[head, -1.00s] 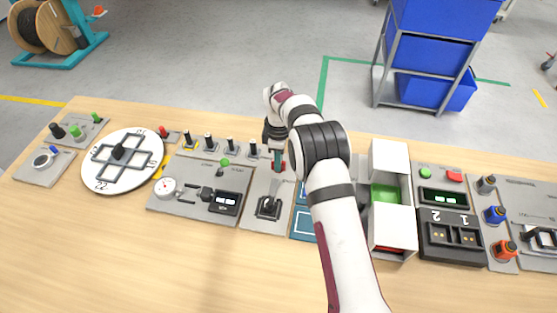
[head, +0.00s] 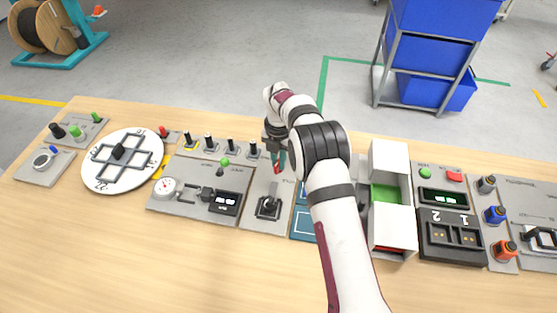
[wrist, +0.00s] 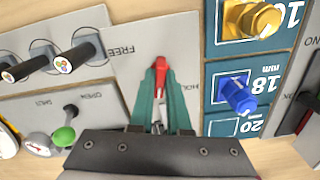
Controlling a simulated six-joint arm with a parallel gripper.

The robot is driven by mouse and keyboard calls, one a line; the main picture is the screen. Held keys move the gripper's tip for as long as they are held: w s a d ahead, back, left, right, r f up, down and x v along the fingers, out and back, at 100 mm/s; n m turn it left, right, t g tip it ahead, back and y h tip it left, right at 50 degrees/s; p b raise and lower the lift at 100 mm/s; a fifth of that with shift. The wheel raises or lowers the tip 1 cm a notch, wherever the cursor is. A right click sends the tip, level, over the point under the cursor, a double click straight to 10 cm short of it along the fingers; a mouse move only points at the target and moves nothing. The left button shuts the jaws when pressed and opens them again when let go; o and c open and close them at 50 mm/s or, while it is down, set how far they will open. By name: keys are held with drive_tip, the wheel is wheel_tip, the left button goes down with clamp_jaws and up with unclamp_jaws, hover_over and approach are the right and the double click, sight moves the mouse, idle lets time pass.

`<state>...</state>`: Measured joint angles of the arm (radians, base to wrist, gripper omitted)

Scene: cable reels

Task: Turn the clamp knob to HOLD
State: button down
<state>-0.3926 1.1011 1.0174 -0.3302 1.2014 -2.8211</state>
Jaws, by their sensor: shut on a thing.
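The red clamp knob (wrist: 160,80) is on a grey panel (wrist: 135,75), with FREE printed to its left and lettering that looks like HOLD, partly covered, to its right. My gripper (wrist: 160,92) has its two teal fingers shut on the knob, one on each side. In the head view my gripper (head: 276,160) points down at the upper part of that panel, and a bit of red shows between the fingers. The exact pointing of the knob is hard to tell, since the fingers cover its sides.
A grey lever (head: 270,203) stands on the same panel, nearer the front edge. A blue size-marked board with a gold nut (wrist: 252,18) and a blue fitting (wrist: 238,95) is to the right. A green-knobbed lever (head: 224,162) and several black knobs stand to the left.

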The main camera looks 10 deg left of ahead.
sight(278, 161)
drive_tip(key=c, duration=0.9)
unclamp_jaws()
wheel_tip(278, 161, up, 7)
drive_tip(key=shift+d+r, duration=0.1)
drive_tip(key=shift+r, duration=0.1)
drive_tip(key=s+d+r+m+y, duration=0.1)
drive_tip(key=s+d+r+m, duration=1.25)
drive_tip(key=m, duration=0.55)
drive_tip(key=s+d+m, duration=0.1)
drive_tip(key=s+m, duration=0.5)
drive_tip(key=s, duration=0.1)
drive_tip(key=s+d+f+m, duration=0.1)
drive_tip(key=s+m, duration=0.6)
drive_tip(key=s, duration=0.1)
drive_tip(key=s+d+m, duration=0.1)
drive_tip(key=s+m, duration=0.5)
drive_tip(key=s, duration=0.2)
drive_tip(key=shift+s+d+f+m+y, duration=0.1)
drive_tip(key=shift+d+f+m+y, duration=0.1)
drive_tip(key=shift+f+m+y, duration=0.15)
